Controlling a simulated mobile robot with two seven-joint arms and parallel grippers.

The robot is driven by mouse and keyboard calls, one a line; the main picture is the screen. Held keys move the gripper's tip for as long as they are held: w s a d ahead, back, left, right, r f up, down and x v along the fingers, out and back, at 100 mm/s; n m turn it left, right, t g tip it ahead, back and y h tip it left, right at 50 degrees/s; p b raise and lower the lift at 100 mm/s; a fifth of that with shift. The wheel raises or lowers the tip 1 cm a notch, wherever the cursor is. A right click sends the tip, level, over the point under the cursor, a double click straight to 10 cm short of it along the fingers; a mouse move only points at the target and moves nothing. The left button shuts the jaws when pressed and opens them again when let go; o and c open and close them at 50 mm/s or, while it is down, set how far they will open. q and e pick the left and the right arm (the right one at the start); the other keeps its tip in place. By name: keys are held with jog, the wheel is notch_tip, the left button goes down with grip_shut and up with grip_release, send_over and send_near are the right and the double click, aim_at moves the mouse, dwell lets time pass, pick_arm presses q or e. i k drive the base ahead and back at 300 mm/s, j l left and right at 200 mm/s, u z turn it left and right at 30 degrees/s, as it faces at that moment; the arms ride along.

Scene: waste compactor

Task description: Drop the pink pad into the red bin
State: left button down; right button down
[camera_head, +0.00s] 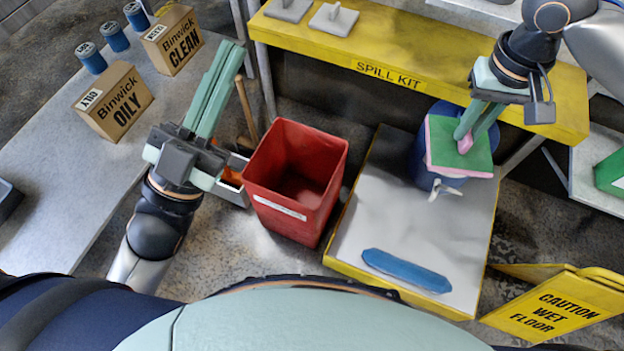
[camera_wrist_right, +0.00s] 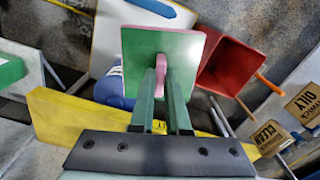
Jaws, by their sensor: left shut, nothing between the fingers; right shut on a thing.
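The pad (camera_head: 443,142) has a green face with a pink edge and a pink grip on top. My right gripper (camera_head: 467,137) is shut on the pink grip and holds the pad in front of a blue drum. The pad also shows in the right wrist view (camera_wrist_right: 150,55), between the fingertips of the right gripper (camera_wrist_right: 161,88). The red bin (camera_head: 290,205) stands open on the floor, left of the pad, and its visible inside looks empty. My left gripper (camera_head: 222,72) is shut and empty, left of the bin and near the left table.
A blue drum (camera_head: 422,175) stands on a yellow-edged platform (camera_head: 420,235) with a blue oblong item (camera_head: 405,270). A yellow spill kit shelf (camera_head: 320,50) runs behind. A wet floor sign (camera_head: 550,305) is at the lower right. Binwick boxes (camera_head: 115,103) stand on the left table.

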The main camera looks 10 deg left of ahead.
aim_at(299, 190)
jog(key=i+j, duration=0.15)
jog(key=j, duration=0.2)
jog(key=i+j, duration=0.15)
jog(key=j, duration=0.25)
jog(key=i+j, duration=0.1)
jog(key=j, duration=0.25)
